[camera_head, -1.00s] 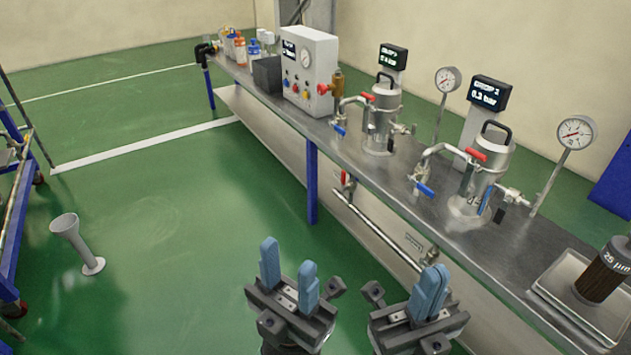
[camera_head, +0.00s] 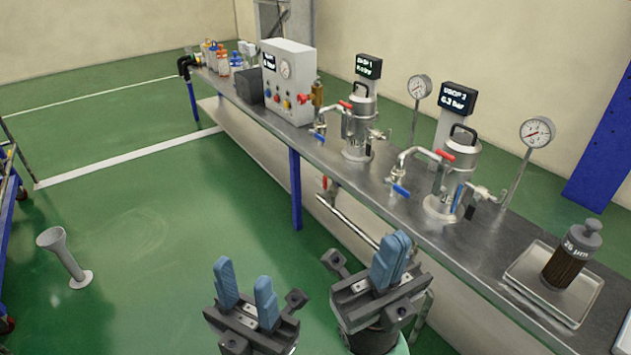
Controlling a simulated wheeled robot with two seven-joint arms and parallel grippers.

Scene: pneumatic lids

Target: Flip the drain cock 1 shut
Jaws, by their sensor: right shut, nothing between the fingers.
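Two metal pots with black handles stand on the steel bench, the far pot (camera_head: 358,128) and the near pot (camera_head: 453,180). Beside the far pot is a blue-handled cock (camera_head: 319,136), with a red lever (camera_head: 346,105) above. The near pot has a blue-handled cock (camera_head: 401,190) and a red lever (camera_head: 445,155). No label marks which cock is drain cock 1. My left gripper (camera_head: 246,290) is open and empty over the floor in front of the bench. My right gripper (camera_head: 390,262) is shut and empty, near the bench's front edge, apart from all cocks.
A control box (camera_head: 289,82) and bottles stand at the far end of the bench (camera_head: 380,205). Two gauges (camera_head: 537,131) on stalks stand behind the pots. A tray (camera_head: 525,290) with a dark jar (camera_head: 572,255) lies at the right. A pipe runs below the bench edge.

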